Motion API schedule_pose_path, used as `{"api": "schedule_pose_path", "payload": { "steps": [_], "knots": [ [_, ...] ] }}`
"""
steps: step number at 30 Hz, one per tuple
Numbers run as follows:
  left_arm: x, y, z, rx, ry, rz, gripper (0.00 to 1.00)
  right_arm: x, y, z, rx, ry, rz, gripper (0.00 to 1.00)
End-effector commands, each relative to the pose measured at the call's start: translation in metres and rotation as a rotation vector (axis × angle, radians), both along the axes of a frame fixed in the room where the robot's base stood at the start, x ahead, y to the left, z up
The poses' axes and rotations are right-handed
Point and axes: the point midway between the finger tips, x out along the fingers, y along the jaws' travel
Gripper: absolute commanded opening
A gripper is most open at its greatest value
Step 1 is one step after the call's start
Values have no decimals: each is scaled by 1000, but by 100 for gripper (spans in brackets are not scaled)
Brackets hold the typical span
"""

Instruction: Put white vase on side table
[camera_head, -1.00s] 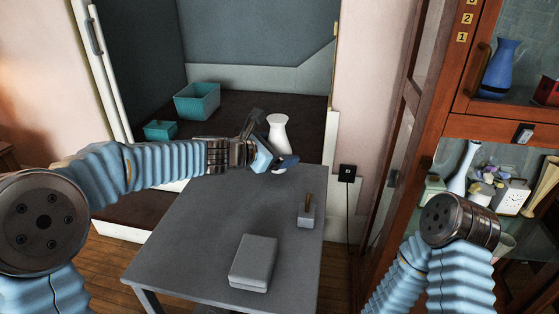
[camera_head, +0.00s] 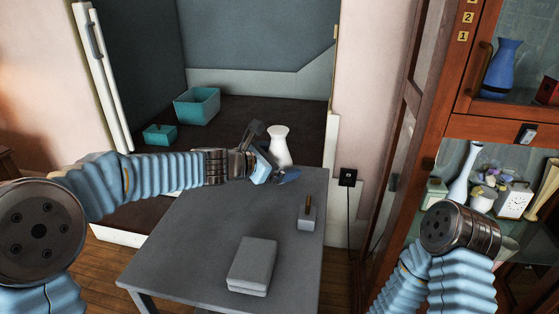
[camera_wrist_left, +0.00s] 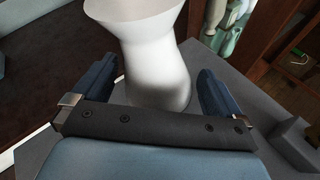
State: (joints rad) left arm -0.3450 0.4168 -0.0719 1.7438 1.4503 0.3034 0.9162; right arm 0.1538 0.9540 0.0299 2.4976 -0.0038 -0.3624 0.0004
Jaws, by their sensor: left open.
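The white vase (camera_head: 279,146) stands upright at the far edge of the grey side table (camera_head: 200,235). My left gripper (camera_head: 274,176) is at the vase's near side, low down. In the left wrist view the vase (camera_wrist_left: 155,60) is between the two open dark blue fingers (camera_wrist_left: 158,92), with a gap visible on the right side. The vase's base seems to rest on the grey top, though the gripper partly hides it. My right arm shows at the lower right, but its gripper fingers are not visible.
A grey box-like stack (camera_head: 252,262) and a small grey block with a brown upright piece (camera_head: 307,215) are on the table. Teal containers (camera_head: 197,105) sit in the dark alcove behind. A wooden cabinet (camera_head: 490,125) with vases and a clock stands right. The table's left part is clear.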

Motion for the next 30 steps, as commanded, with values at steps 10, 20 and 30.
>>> {"api": "schedule_pose_path", "payload": {
  "steps": [10,20,30],
  "knots": [
    [-51,51,30,0,-1,4,100,0,0,7,1,0,1,43],
    [-76,74,42,0,-1,2,100,0,0,12,1,1,3,43],
    [-76,74,42,0,0,1,100,0,0,11,1,1,3,43]
  ]
}}
